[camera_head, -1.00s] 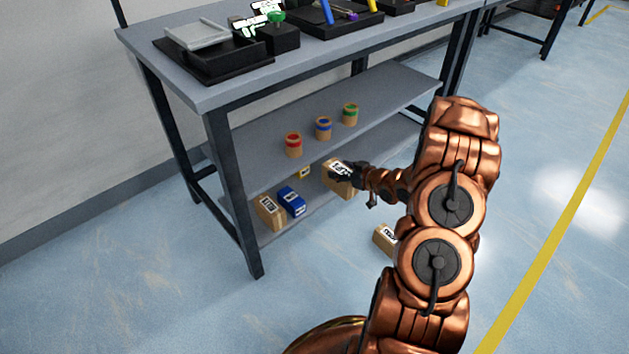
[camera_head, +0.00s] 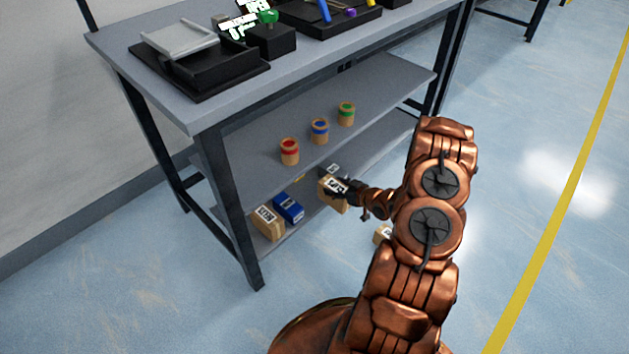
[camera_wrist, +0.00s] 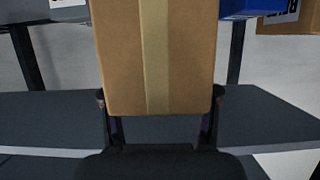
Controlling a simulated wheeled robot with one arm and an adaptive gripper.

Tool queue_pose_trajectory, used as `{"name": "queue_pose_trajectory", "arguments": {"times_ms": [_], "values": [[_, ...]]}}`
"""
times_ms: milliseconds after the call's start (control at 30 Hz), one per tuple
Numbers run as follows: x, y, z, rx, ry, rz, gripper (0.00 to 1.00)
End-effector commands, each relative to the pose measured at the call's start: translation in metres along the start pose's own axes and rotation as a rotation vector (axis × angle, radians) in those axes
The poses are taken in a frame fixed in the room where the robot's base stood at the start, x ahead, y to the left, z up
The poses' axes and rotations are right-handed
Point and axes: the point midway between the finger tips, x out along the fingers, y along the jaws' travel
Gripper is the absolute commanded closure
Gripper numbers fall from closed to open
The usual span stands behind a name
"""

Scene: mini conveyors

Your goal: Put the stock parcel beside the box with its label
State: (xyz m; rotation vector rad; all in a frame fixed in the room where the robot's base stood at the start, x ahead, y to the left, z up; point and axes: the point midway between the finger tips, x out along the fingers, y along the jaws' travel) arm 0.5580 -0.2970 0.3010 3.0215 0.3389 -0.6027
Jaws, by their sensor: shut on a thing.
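My gripper (camera_head: 352,190) is shut on a brown cardboard parcel (camera_head: 333,203) with a white label on top, at the bottom shelf's front. In the wrist view the parcel (camera_wrist: 125,60) fills the space between the fingers, a tape strip down its face. On the bottom shelf's left end stands a brown box (camera_head: 271,230) with a white label; a blue box (camera_head: 290,209) with a label is beside it. The small label words are hard to read. I cannot tell whether the held parcel touches the shelf.
The middle shelf carries red-, blue- and green-banded cans (camera_head: 319,132). A table leg (camera_head: 232,210) stands at the left front. Another brown box (camera_head: 382,234) is on the floor, partly behind my arm. Trays (camera_head: 195,60) are on the tabletop.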

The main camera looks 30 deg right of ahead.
Motion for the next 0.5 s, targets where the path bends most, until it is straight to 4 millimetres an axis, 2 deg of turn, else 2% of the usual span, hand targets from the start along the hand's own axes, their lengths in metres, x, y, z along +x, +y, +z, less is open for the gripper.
{"name": "queue_pose_trajectory", "arguments": {"times_ms": [33,300,500], "values": [[0.013,0.0,-0.002,-0.005,0.001,-0.003,0.86],[0.069,0.006,-0.02,-0.006,0.004,-0.006,0.86],[0.1,0.011,-0.03,-0.006,0.002,-0.004,0.86]]}}
